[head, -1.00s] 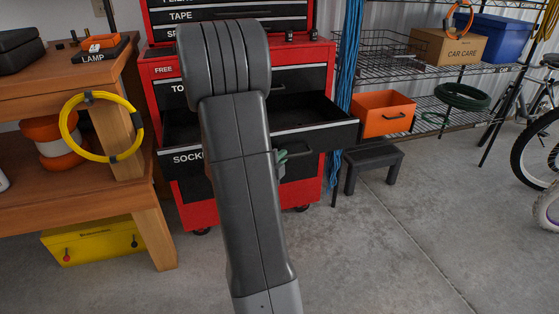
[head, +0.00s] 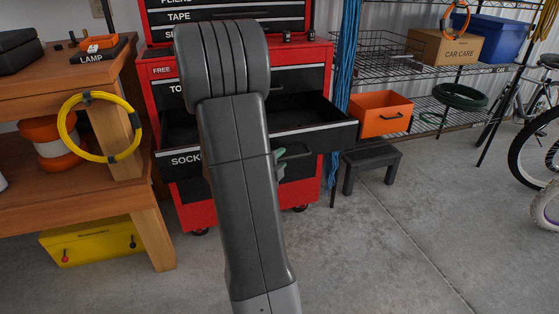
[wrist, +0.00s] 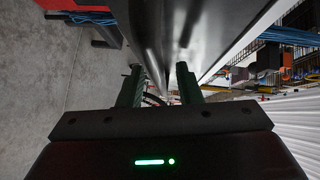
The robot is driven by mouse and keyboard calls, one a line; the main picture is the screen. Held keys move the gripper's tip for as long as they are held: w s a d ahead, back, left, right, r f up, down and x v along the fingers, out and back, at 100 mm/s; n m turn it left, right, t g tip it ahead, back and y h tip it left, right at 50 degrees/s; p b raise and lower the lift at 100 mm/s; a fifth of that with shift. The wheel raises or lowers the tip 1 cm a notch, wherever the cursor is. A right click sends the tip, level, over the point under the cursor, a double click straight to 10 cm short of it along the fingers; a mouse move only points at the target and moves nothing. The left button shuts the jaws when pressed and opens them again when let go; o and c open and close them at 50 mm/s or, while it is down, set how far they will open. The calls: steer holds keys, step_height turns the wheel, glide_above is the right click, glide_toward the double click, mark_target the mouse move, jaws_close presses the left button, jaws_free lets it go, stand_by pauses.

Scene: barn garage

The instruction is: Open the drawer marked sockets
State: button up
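The drawer marked sockets (head: 335,136) is pulled well out of the red tool chest, and its dark inside shows. Its label is partly hidden by my arm and reads "SOCK". My gripper (head: 280,157) is mostly hidden behind my arm; a green fingertip shows beside the right part of the drawer's handle (head: 300,153). In the wrist view, the two green fingers of my gripper (wrist: 159,70) stand apart with a gap between them. The dark drawer front lies just beyond them. I cannot make out the handle clearly between the fingers.
The red tool chest (head: 324,75) has other shut drawers above. A wooden bench (head: 150,225) with a yellow hose stands left. A black stool (head: 371,160) and an orange bin (head: 381,114) are to the right. The concrete floor (head: 400,260) at front right is clear.

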steer(key=p+v, duration=0.2)
steer(key=v, duration=1.1)
steer(key=shift+s, duration=0.3)
steer(key=shift+a, duration=0.1)
steer(key=shift+b+x, duration=1)
steer(key=shift+x, duration=5.9)
steer(key=shift+r, duration=0.1)
